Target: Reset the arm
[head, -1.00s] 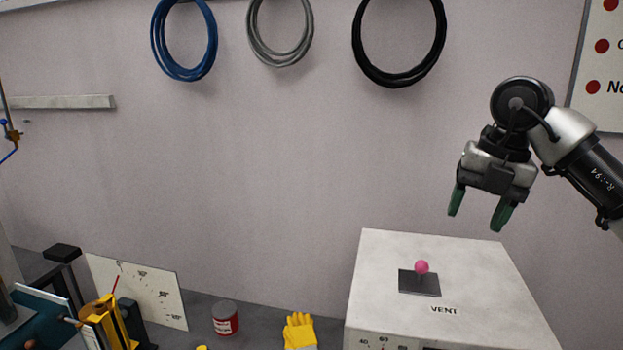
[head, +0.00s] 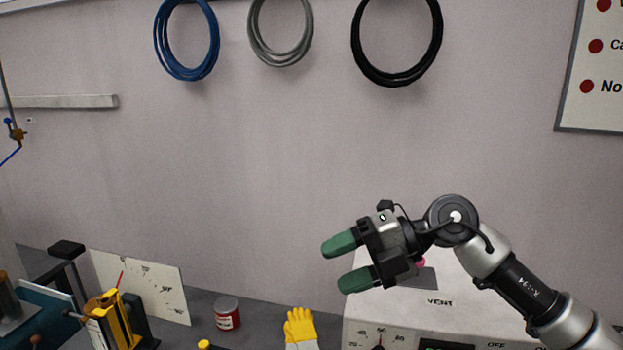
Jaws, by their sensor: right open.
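My right gripper (head: 346,262) is open and empty, its two green fingertips pointing left. It is in front of the white box (head: 470,316) marked VENT, as seen from the head. The pink knob (head: 420,262) on the box's dark plate (head: 427,279) is mostly hidden behind the gripper. I cannot tell how far the gripper is from the box. My right arm (head: 515,284) comes in from the lower right. My left gripper is not in view.
Yellow gloves (head: 300,327), a red can (head: 227,313) and a yellow-framed device (head: 112,320) stand on the grey bench left of the box. Blue (head: 187,40), grey (head: 281,32) and black (head: 397,42) coils hang on the wall. The wall between is bare.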

